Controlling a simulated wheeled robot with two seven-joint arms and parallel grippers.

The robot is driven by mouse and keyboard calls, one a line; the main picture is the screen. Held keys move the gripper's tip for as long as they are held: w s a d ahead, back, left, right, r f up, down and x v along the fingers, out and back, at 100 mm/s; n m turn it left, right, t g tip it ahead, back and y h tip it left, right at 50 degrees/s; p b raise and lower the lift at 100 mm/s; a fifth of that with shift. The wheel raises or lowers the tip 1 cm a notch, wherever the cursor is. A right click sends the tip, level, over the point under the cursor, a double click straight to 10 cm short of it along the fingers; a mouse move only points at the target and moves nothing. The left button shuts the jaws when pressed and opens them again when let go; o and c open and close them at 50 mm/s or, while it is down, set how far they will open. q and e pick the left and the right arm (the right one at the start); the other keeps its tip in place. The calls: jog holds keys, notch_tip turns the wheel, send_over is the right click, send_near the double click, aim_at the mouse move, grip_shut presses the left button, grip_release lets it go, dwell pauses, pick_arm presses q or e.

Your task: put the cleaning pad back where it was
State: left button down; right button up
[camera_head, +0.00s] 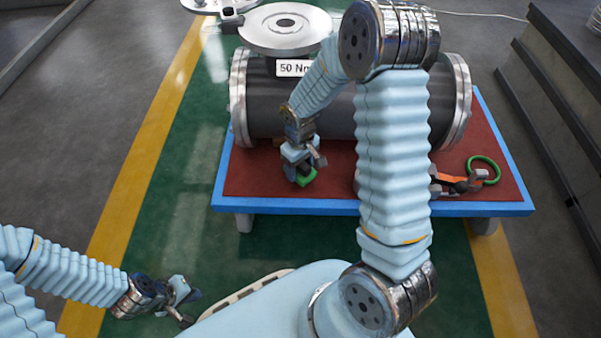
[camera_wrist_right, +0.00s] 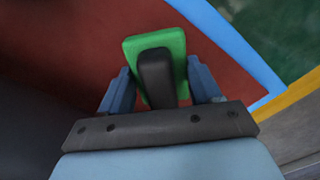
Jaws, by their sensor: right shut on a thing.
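The cleaning pad (camera_wrist_right: 130,48) is a green block with a dark grip on top. My right gripper (camera_wrist_right: 158,92) is shut on it, with one blue finger on each side of the dark grip. In the head view the green pad (camera_head: 306,178) shows under my right gripper (camera_head: 303,164), over the red table top in front of the dark cylinder. Whether the pad touches the surface cannot be told. My left gripper (camera_head: 184,300) is at the lower left, away from the table, with its fingers seen at an angle.
A dark flanged shell (camera_head: 340,108) lies along the back of the blue-edged table (camera_head: 300,207). A round metal cover (camera_head: 285,28) and a "50 Nm" sign (camera_head: 292,68) are behind. An orange tool (camera_head: 458,184) and a green ring (camera_head: 484,160) lie at right. The table's front left is clear.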

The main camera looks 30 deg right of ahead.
aim_at(301, 173)
jog(key=shift+w+d+f, duration=0.2)
jog(key=shift+f, duration=0.2)
notch_tip(301, 173, down, 3)
jog(key=shift+w+f+b, duration=0.1)
jog(key=shift+b, duration=0.35)
jog(key=shift+f, duration=0.2)
jog(key=o, duration=1)
jog(key=shift+r, duration=0.1)
